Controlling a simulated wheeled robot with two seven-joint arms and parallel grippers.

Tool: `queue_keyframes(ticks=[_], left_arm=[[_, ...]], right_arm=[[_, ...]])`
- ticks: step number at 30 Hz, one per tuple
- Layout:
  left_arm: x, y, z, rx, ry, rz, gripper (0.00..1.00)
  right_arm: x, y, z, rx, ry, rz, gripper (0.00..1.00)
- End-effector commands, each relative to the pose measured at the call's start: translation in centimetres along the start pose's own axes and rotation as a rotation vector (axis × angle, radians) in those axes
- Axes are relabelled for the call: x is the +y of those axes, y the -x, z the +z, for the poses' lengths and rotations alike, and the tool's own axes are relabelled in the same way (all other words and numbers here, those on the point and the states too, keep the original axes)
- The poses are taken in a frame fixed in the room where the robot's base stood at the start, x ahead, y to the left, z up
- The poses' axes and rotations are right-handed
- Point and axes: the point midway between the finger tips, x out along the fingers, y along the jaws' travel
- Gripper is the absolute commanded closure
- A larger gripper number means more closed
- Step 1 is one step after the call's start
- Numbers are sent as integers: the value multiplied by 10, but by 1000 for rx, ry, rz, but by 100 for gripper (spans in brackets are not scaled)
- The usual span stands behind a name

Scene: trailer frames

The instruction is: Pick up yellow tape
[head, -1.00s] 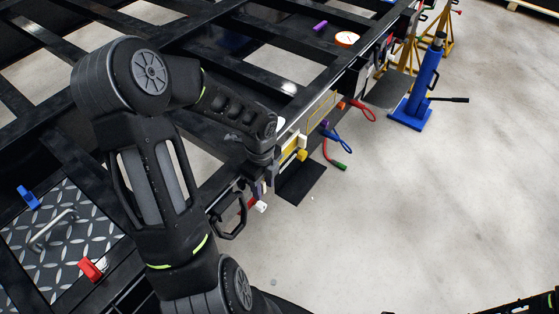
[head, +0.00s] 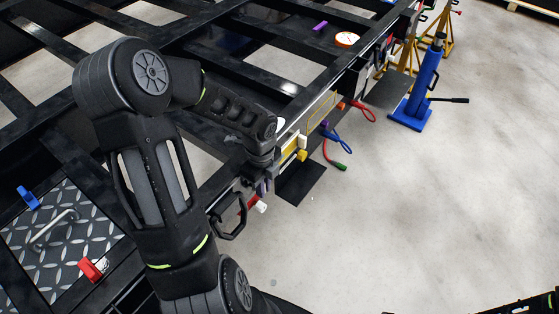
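A yellow piece (head: 290,148) shows on the outer side of the black frame rail, beside a smaller yellow piece (head: 302,156). I cannot tell clearly which of them is the tape. My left gripper (head: 259,184) points down at the rail's outer edge, just left of and close to the yellow pieces. Its own wrist and dark parts hide the fingertips, so I cannot tell whether it is open or holds anything. Part of my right arm shows along the bottom right edge; its gripper is not in view.
The black trailer frame (head: 270,65) fills the left and top. A round orange-and-white item (head: 347,39) and a purple piece (head: 320,26) lie on it. Coloured cables (head: 340,139) hang off the rail. A blue jack (head: 423,85) stands on open floor at right.

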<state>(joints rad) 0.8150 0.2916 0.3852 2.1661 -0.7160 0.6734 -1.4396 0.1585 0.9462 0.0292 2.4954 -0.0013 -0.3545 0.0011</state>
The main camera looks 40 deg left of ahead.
Motion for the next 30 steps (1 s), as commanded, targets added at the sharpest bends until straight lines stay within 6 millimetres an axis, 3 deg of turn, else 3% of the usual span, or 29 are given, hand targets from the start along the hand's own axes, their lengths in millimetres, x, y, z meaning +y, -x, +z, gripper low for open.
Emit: queue_keyframes(ticks=[4, 23, 30], left_arm=[[0, 0, 0, 0, 0, 0, 100], [0, 1, 0, 0, 0, -1, 100], [-1, 14, -4, -1, 0, -4, 100]], right_arm=[[0, 0, 0, 0, 0, 0, 64], [0, 0, 0, 0, 0, 0, 64], [0, -1, 0, 0, 0, 0, 64]])
